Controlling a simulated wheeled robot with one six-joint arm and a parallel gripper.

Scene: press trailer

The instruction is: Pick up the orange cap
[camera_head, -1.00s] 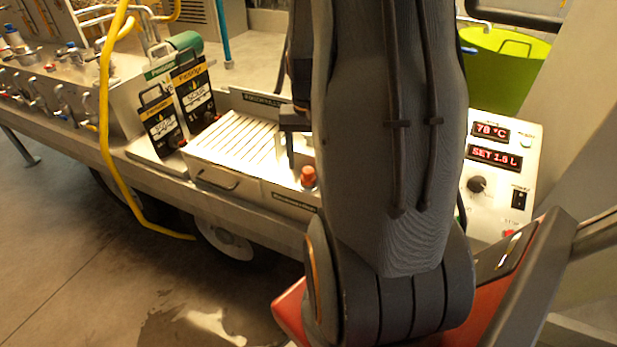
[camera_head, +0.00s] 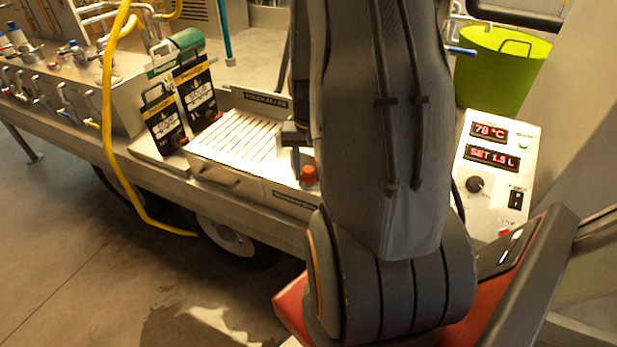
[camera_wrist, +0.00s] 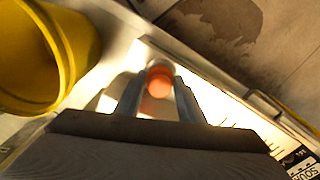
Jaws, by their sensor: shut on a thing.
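The orange cap (camera_wrist: 159,82) is small and round. In the wrist view it sits between the two fingers of my gripper (camera_wrist: 158,88), which are shut on it. In the head view the orange cap (camera_head: 309,175) is at the right end of the trailer's bench, right of the slatted tray. There my gripper (camera_head: 297,168) shows only as a dark finger beside the cap; my arm hides the rest. I cannot tell whether the cap is clear of the surface.
A slatted tray (camera_head: 203,163) and black cartons (camera_head: 197,98) stand left of the cap. A control panel (camera_head: 512,150) and a green bucket (camera_head: 480,85) are to the right. A yellow hose (camera_head: 107,120) hangs over the bench's edge. Open floor lies in front.

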